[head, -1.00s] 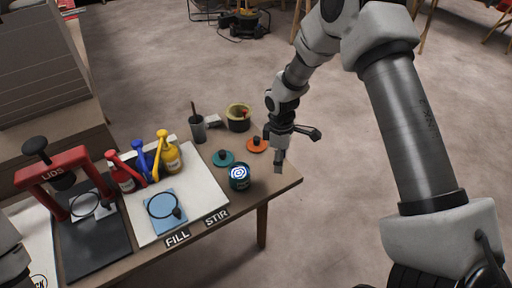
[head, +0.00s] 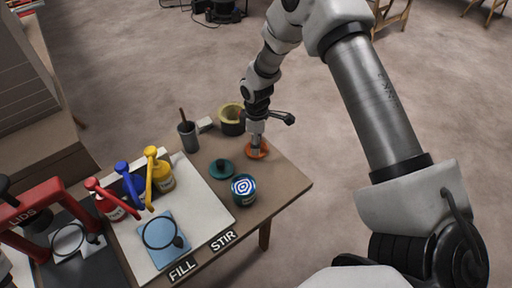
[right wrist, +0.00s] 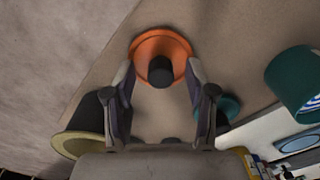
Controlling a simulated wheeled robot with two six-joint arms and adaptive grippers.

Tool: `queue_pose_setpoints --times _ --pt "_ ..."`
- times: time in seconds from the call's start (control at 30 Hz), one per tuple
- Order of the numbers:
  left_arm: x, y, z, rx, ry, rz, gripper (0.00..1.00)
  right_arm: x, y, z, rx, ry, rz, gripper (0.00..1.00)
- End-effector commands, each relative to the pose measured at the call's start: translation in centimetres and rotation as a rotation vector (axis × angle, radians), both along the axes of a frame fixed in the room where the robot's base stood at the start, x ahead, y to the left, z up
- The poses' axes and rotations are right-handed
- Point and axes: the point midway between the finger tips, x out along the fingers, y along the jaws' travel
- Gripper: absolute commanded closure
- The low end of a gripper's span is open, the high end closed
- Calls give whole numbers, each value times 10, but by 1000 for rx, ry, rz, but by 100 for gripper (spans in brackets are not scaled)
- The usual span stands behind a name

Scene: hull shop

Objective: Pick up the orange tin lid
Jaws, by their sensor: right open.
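The orange tin lid (head: 264,151) lies flat near the far right edge of the table, partly hidden by my right gripper in the head view. In the right wrist view the lid (right wrist: 160,38) is a round orange disc with a dark knob (right wrist: 160,70) facing the camera. My right gripper (right wrist: 159,73) is open, with a finger on each side of the knob in that view and a gap on both sides. In the head view the right gripper (head: 255,148) points down over the lid. My left gripper is not in view.
A teal lid (head: 222,169) and a teal tin (head: 243,190) stand close by. A dark pot with a yellowish rim (head: 231,120) and a grey cup (head: 188,138) are behind. Pump bottles and the red LIDS press (head: 38,206) are left. Floor is clear beyond the table's right edge.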

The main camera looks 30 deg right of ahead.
Motion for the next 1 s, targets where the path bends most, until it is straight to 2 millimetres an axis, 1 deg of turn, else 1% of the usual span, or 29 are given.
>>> queue_pose_setpoints --times 0.03,0.07,0.23,0.27,0.3,0.4,0.77,0.87,1.0 --pt "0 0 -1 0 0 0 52 0 0 -5 -1 1 0 44" --pt "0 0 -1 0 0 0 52 0 0 -7 0 0 0 44" --pt "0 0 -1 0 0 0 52 0 0 -7 -1 -1 0 44" --pt "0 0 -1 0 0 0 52 0 0 -7 -1 -1 0 48" --pt "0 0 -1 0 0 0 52 0 0 -7 -1 -1 0 62" --pt "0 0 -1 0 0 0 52 0 0 -7 0 0 0 93" --pt "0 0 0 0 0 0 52 0 0 -4 0 0 0 93" --pt "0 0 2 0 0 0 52 1 0 8 0 -3 0 93" --pt "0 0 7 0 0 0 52 1 0 42 0 -4 -1 93"
